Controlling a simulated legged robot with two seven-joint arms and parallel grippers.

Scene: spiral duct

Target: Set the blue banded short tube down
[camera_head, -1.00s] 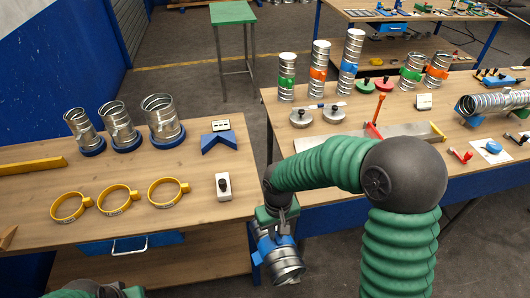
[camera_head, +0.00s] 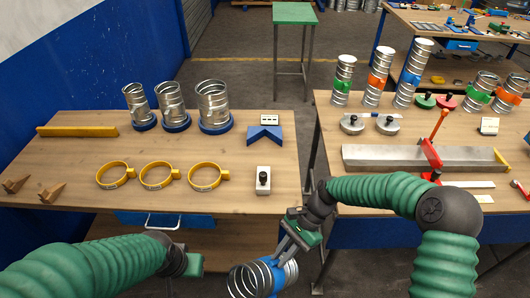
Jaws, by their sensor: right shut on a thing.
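The blue banded short tube (camera_head: 247,283) is a ribbed silver metal tube with a blue band around it. It is at the bottom middle of the head view, tilted, in front of the gap between the two tables. My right gripper (camera_head: 280,256) is shut on it at the blue band and holds it in the air, clear of both table tops. The tube's lower edge is close to the picture's bottom. My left gripper (camera_head: 193,264) is at the lower left, in front of the left table; its fingers cannot be made out.
The left table (camera_head: 225,155) bears three silver tubes on blue bases (camera_head: 214,105), three yellow rings (camera_head: 158,175), a blue V-block (camera_head: 265,134) and a white box (camera_head: 263,180). The right table (camera_head: 325,120) bears banded tubes (camera_head: 378,80) and a metal bar (camera_head: 390,158). Left table's front middle is bare.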

